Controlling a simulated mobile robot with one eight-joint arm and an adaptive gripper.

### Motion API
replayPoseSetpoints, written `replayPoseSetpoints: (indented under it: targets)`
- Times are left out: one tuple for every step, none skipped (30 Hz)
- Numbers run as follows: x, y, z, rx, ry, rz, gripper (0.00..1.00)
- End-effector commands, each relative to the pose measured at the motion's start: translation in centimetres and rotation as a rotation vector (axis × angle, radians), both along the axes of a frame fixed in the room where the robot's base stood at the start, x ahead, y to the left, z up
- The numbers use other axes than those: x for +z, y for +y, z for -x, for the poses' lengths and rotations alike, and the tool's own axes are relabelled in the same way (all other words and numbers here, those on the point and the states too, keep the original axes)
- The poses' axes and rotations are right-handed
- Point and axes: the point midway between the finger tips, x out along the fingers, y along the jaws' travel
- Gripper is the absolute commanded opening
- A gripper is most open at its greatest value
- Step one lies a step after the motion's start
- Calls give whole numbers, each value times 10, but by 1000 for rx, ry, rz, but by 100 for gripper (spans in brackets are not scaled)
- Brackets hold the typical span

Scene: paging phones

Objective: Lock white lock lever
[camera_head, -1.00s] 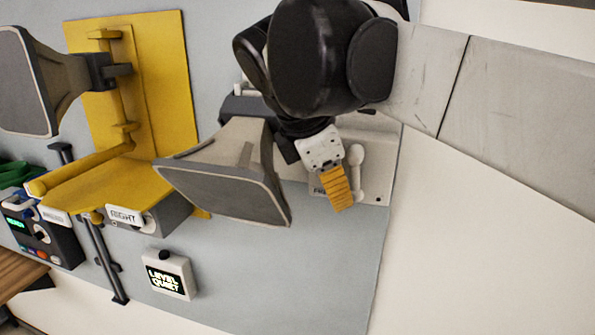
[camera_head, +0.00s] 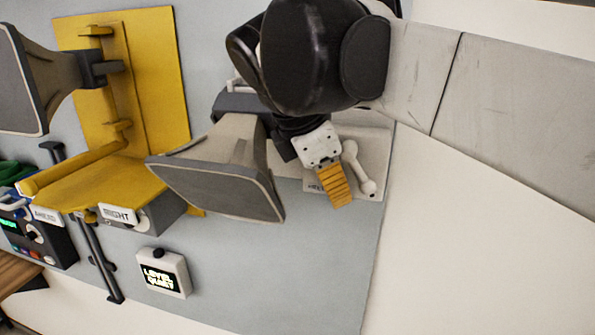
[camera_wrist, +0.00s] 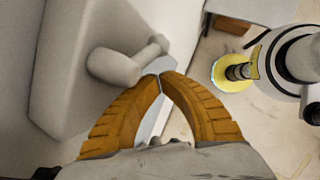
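The white lock lever (camera_head: 359,168), a bar with rounded ends, is on a pale plate (camera_head: 384,143) on the wall panel. In the head view it slants, its lower end toward the right. In the wrist view the lever (camera_wrist: 122,64) projects from the pale housing, close to my fingertips. My gripper (camera_head: 343,203) has ridged orange fingers and lies just left of the lever in the head view. In the wrist view its fingertips (camera_wrist: 160,76) meet, with nothing visible between them. I cannot tell whether they touch the lever. Lettering on the plate is partly hidden by the fingers.
A large grey horn (camera_head: 222,175) projects just left of my gripper. A yellow bracket (camera_head: 150,80) and another horn (camera_head: 22,85) stand further left. A small box with a lit display (camera_head: 163,273) is below. The pale wall (camera_head: 470,250) at right is clear.

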Motion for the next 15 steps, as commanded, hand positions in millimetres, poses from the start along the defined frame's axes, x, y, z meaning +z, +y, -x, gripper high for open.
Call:
replayPoseSetpoints:
  targets:
    - [3,0,0,0,0,0,0]
    - [5,0,0,0,0,0,0]
    - [7,0,0,0,0,0,0]
    - [8,0,0,0,0,0,0]
    - [10,0,0,0,0,0,0]
    - [12,0,0,0,0,0,0]
    - [13,0,0,0,0,0,0]
    - [14,0,0,0,0,0,0]
    - [15,0,0,0,0,0,0]
    - [15,0,0,0,0,0,0]
    - [15,0,0,0,0,0,0]
    - [15,0,0,0,0,0,0]
    - [15,0,0,0,0,0,0]
    - [14,0,0,0,0,0,0]
    - [14,0,0,0,0,0,0]
